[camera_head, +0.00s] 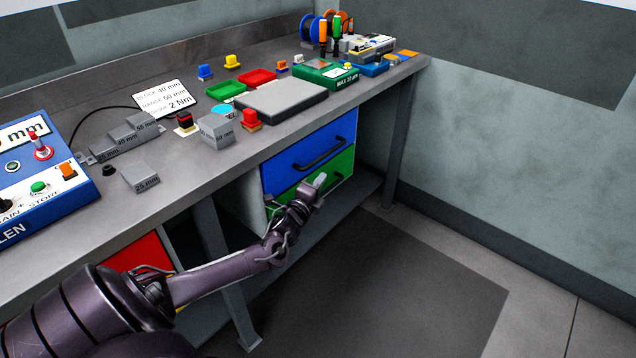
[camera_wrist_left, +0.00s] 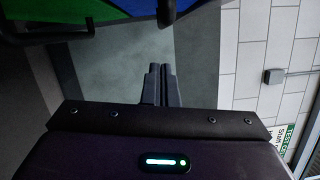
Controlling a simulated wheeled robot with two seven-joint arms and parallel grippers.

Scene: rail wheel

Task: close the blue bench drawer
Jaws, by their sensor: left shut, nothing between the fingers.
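The blue drawer (camera_head: 297,158) is the upper drawer of the cabinet under the bench, with a black bar handle (camera_head: 320,154). Its front sits roughly in line with the green drawer (camera_head: 338,170) below; I cannot tell whether a small gap is left. My left gripper (camera_head: 319,181) is in front of the green drawer, below the blue drawer's handle, and covers part of the green front. In the left wrist view its fingers (camera_wrist_left: 160,72) are together and empty, with the blue front (camera_wrist_left: 112,10) at the top edge. Contact with either drawer is not clear. My right gripper is out of view.
The bench top (camera_head: 190,178) carries grey blocks, a grey plate (camera_head: 281,99), red and green trays and a blue control box (camera_head: 45,180). A red drawer front (camera_head: 140,258) is at lower left. Bench legs (camera_head: 400,140) flank the cabinet. The floor in front is clear.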

